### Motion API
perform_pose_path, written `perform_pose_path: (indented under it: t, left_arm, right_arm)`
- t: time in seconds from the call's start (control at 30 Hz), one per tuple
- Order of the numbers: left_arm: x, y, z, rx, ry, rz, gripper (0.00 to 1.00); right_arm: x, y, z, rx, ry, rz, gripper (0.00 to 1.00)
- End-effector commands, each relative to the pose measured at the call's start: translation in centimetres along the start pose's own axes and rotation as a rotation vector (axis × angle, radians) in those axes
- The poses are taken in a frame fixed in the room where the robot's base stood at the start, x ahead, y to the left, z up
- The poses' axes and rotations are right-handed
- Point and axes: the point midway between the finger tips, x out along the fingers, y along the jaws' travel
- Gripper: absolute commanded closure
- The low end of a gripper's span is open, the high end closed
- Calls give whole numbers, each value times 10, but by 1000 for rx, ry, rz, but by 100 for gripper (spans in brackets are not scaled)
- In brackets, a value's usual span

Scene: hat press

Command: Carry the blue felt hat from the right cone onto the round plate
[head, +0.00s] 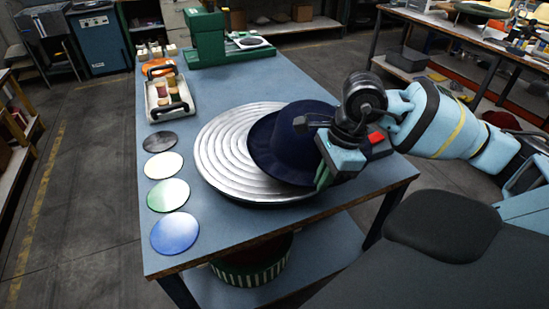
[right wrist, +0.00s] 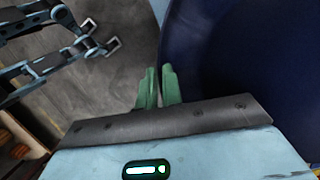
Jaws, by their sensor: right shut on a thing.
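The dark blue felt hat (head: 298,122) is over the right half of the round plate (head: 222,160), a silver disc with ring grooves. Its crown is up and its brim reaches past the plate's right edge. I cannot tell whether the brim touches the plate. My right gripper (head: 322,180) is shut on the hat's brim at the near right side. In the right wrist view the green fingers (right wrist: 159,85) are close together at the edge of the blue brim (right wrist: 240,60). No cone shows. My left gripper is not in view.
Several coloured discs (head: 168,194) lie along the table's left side. A tray with handles (head: 170,98) and a green machine (head: 208,40) stand at the back. A red object (head: 376,138) is right of the hat.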

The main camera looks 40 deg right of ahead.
Motion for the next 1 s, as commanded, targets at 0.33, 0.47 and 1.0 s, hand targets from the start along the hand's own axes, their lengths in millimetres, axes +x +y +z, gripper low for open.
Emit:
perform_pose_path:
  t: [0.33, 0.47, 1.0]
  left_arm:
    - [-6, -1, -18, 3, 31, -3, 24]
    - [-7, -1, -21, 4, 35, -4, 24]
    - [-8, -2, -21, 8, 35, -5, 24]
  right_arm:
    - [13, -54, 39, 1, -7, -3, 100]
    - [20, -75, 53, 0, -5, -3, 100]
    - [31, -103, 70, 0, -1, -2, 100]
